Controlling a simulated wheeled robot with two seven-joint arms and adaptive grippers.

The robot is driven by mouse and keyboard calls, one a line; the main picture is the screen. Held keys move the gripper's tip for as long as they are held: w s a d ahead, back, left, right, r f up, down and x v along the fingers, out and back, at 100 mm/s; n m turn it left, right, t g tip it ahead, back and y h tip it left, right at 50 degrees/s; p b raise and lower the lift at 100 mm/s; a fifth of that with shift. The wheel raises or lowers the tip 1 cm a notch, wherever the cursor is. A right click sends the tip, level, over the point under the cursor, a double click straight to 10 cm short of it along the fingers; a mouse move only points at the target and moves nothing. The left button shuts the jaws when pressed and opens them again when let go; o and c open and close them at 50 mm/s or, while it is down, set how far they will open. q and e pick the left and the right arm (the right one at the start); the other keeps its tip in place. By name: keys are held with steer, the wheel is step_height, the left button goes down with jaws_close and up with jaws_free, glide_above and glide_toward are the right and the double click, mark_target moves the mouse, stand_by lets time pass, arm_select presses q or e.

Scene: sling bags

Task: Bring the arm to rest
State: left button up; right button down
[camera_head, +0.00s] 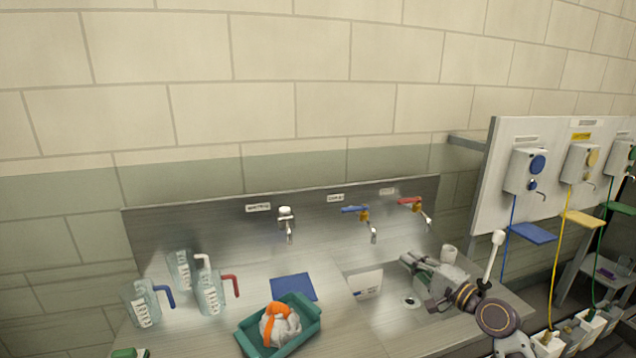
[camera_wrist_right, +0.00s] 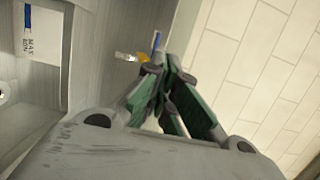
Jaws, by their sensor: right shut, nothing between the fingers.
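My right arm comes in from the lower right in the head view. Its gripper (camera_head: 408,258) is above the right part of the metal sink counter (camera_head: 345,325), pointing left toward the taps. In the right wrist view the fingers of the gripper (camera_wrist_right: 165,68) meet at the tips, with nothing between them. The blue-handled tap (camera_head: 362,212) shows just past the fingertips in the wrist view, apart or touching I cannot tell. My left gripper is not in view.
A teal tray (camera_head: 246,342) with an orange and white bundle (camera_head: 280,325) sits at the front. Several measuring jugs (camera_head: 210,290) stand at left. A blue mat (camera_head: 293,287) and a white labelled box (camera_head: 367,285) lie mid-counter. A white dispenser panel (camera_head: 500,150) stands at right.

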steer(key=s+a+f+n+g+h, duration=0.2)
steer(key=s+a+f+n+g, duration=0.15)
steer(key=s+f, duration=0.5)
steer(key=s+a+f+n+g+h, duration=0.1)
steer(key=s+a+f+n+g, duration=0.3)
steer(key=s+f, duration=0.45)
steer(key=s+d+f+n+g+h, duration=0.2)
steer(key=s+d+f+n+h, duration=0.15)
steer(key=s, duration=0.45)
steer(key=s+d+f+n+g+h, duration=0.25)
steer(key=s+f, duration=0.25)
steer(key=s, duration=0.3)
step_height(320, 180, down, 34)
steer(key=s+r+g, duration=0.1)
steer(key=s, duration=0.2)
steer(key=s+d+f+g, duration=0.1)
steer(key=s+d+f, duration=0.2)
steer(key=s+f, duration=1.6)
steer(key=s+n, duration=0.1)
steer(key=s, duration=0.2)
steer(key=shift+f+g, duration=0.3)
steer(key=shift+f, duration=0.1)
